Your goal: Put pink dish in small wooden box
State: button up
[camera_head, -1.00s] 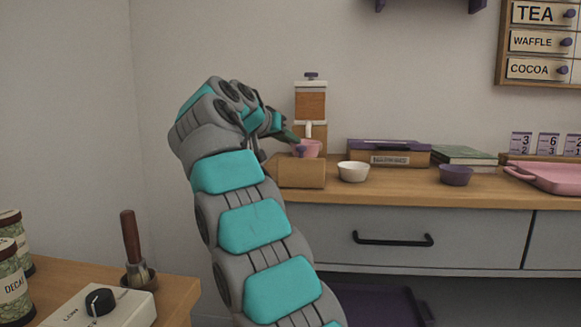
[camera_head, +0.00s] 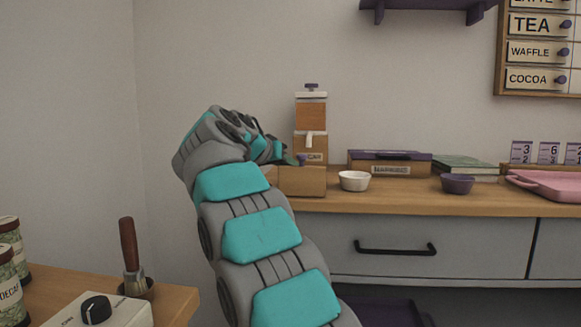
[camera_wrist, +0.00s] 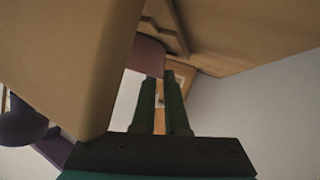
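The small wooden box (camera_head: 302,182) stands on the counter at its left end, in front of a dispenser. In the wrist view its pale wall (camera_wrist: 75,60) fills the upper left. The pink dish is hidden in the head view, behind the box front and my gripper. The wrist view shows part of it as a dull pink patch (camera_wrist: 147,52) at my fingertips, beside the box wall. My gripper (camera_wrist: 158,78) has its two dark green fingers close together with a narrow gap, seemingly on the dish's rim. I cannot see whether the dish touches the box floor.
The wooden dispenser (camera_head: 311,115) stands close behind the box. A white bowl (camera_head: 354,181) is just right of the box, and a purple bowl (camera_head: 457,184) is further right. A pink tray (camera_head: 555,184) lies at the far right. A purple shelf (camera_head: 425,5) hangs above.

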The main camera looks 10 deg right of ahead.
jog(key=o, duration=0.4)
jog(key=v, duration=1.2)
